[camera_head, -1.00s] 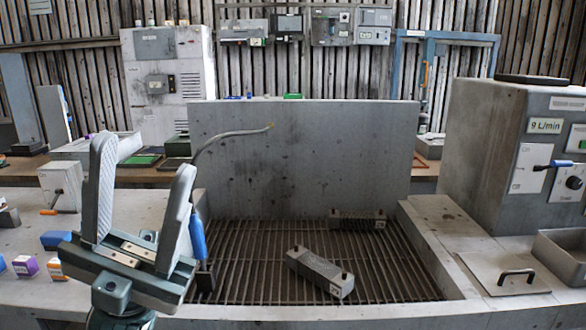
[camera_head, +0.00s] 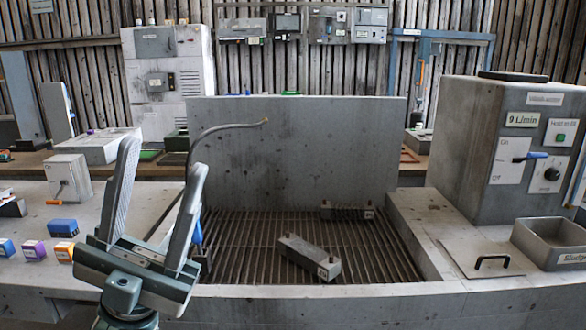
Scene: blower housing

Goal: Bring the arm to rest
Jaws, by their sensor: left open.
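My left gripper (camera_head: 158,190) stands upright at the lower left of the head view, in front of the basin's left edge. Its two grey fingers point up and are spread apart with nothing between them. It hides part of the bench and a blue-handled thing (camera_head: 197,229) behind its right finger. My right gripper is not in view.
A grated basin (camera_head: 240,235) with a tall back panel (camera_head: 300,150) holds two grey metal blocks (camera_head: 308,258) (camera_head: 345,212). Several small boxes (camera_head: 33,250) lie at left. A grey control box (camera_head: 505,150), lidded plate (camera_head: 480,258) and sludge tray (camera_head: 550,240) stand at right.

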